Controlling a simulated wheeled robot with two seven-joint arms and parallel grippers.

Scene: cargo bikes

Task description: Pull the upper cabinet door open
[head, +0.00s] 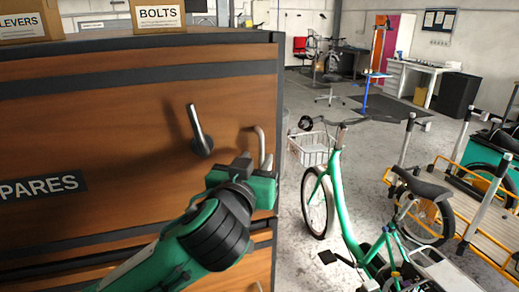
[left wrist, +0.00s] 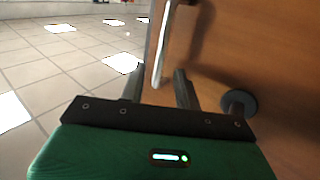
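The upper cabinet door (head: 110,130) is a brown wood panel in a dark frame, and looks shut. It bears a label ending in "PARES" (head: 42,185), a metal lever on a round dark base (head: 198,130) and a curved bar handle (head: 260,138) near its right edge. My left gripper (head: 256,163) is at the lower end of the bar handle. In the left wrist view the fingers of the gripper (left wrist: 158,84) are apart, with the handle (left wrist: 161,52) showing between them, touching neither. The lever's round base (left wrist: 238,102) is right of the fingers. My right gripper is out of view.
Cardboard boxes, one marked "BOLTS" (head: 158,14), stand on the cabinet. A lower wood panel (head: 190,268) lies below the door. A green bike with a white basket (head: 312,150) stands right of the cabinet. Bare floor (head: 290,215) lies between them.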

